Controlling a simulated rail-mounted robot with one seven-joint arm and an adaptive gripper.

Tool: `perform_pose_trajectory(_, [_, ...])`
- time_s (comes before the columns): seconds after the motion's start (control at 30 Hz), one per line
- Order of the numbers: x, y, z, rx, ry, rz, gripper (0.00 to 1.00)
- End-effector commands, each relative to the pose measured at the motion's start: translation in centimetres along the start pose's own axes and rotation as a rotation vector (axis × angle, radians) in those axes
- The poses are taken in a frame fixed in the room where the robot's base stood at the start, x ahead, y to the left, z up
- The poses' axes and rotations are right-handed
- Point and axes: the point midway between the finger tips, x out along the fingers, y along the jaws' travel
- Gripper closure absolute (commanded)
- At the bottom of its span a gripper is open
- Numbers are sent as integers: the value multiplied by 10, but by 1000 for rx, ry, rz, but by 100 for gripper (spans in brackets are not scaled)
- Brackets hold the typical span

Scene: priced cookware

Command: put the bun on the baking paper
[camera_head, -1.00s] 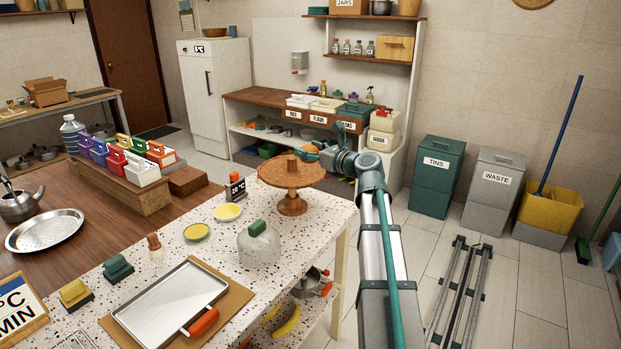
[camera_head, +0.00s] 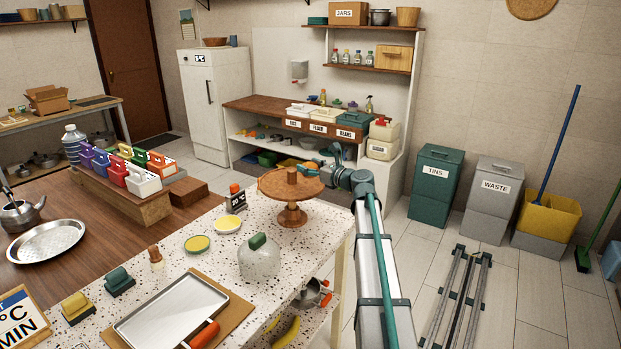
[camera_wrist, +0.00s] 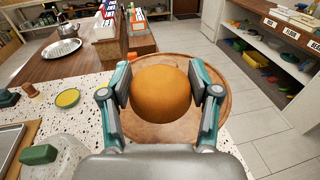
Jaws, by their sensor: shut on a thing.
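The bun (camera_wrist: 161,94) is a rounded orange-brown piece between the two fingers of my gripper (camera_wrist: 165,92) in the wrist view. My gripper is shut on it, above the round wooden cake stand (camera_wrist: 215,122). In the head view, my gripper (camera_head: 308,170) is over the right part of the stand (camera_head: 275,189), by a small brown upright shape (camera_head: 291,175) that looks like the bun. I cannot tell whether the bun touches the stand. A brown flat sheet (camera_head: 238,316), possibly the baking paper, lies under a metal tray (camera_head: 172,310) at the counter's near end.
A glass dome with a green knob (camera_head: 259,260) stands between the stand and the tray. An orange handle (camera_head: 204,335) lies at the tray's edge.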

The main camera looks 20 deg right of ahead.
Motion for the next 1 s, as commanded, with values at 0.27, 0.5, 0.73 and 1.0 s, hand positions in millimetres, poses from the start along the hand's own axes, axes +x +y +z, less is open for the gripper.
perform_pose_trajectory(0.27, [20,-21,-32,1,0,1,73])
perform_pose_trajectory(0.5, [27,-28,-43,1,0,0,73])
perform_pose_trajectory(0.73, [28,-28,-68,1,0,0,73])
perform_pose_trajectory(1.0, [28,-28,-71,-1,-1,0,73])
